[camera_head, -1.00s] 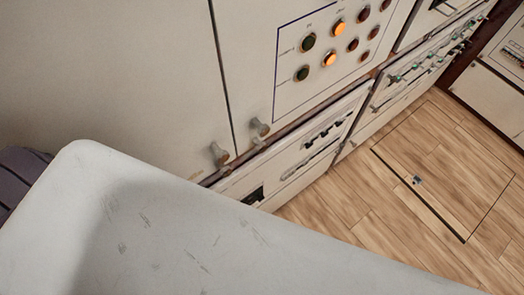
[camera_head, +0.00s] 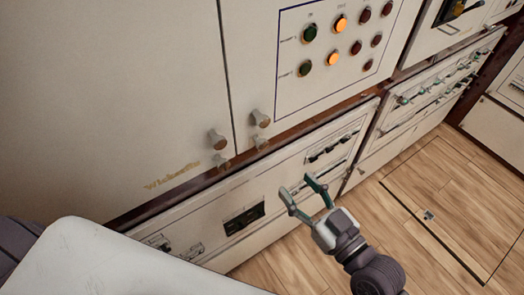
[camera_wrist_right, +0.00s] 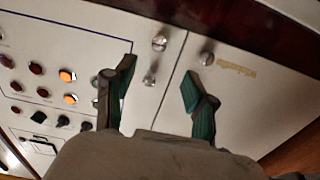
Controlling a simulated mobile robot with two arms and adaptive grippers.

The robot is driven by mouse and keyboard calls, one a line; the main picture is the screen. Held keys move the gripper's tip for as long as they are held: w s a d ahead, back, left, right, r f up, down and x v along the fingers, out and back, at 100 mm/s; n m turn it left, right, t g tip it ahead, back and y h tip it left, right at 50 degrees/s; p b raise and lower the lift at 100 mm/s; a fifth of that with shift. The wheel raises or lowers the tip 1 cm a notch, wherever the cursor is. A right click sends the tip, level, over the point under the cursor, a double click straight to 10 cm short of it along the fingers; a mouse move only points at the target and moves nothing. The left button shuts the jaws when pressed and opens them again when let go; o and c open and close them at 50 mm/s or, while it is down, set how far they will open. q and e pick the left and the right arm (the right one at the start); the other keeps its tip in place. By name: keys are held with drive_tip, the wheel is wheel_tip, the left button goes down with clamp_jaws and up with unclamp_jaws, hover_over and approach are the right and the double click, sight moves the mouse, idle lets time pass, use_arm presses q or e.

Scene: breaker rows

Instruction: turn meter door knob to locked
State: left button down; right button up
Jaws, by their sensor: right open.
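Two cabinet doors meet at a vertical seam. Near the seam's lower end, the left door has an upper knob (camera_head: 217,139) and a lower knob (camera_head: 221,160). The right door has an upper knob (camera_head: 261,118) and a lower knob (camera_head: 261,142). I cannot tell which is the meter door knob. My right gripper (camera_head: 297,185) is open and empty, below and right of the knobs, apart from them. In the right wrist view its fingers (camera_wrist_right: 158,78) spread, with right-door knobs (camera_wrist_right: 159,42) showing between and beyond them. My left gripper is out of view.
The right door carries a panel of green, orange and red lights (camera_head: 333,58). Below the doors is a breaker row front (camera_head: 244,218) with black switches. More switch rows (camera_head: 436,88) continue right. The wooden floor (camera_head: 420,195) at right is clear.

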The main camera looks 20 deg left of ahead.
sight(264, 147)
drive_tip(key=p+x, duration=0.2)
drive_tip(key=x, duration=1.1)
drive_tip(key=shift+w+a, duration=0.1)
drive_tip(key=shift+w, duration=0.1)
clamp_jaws()
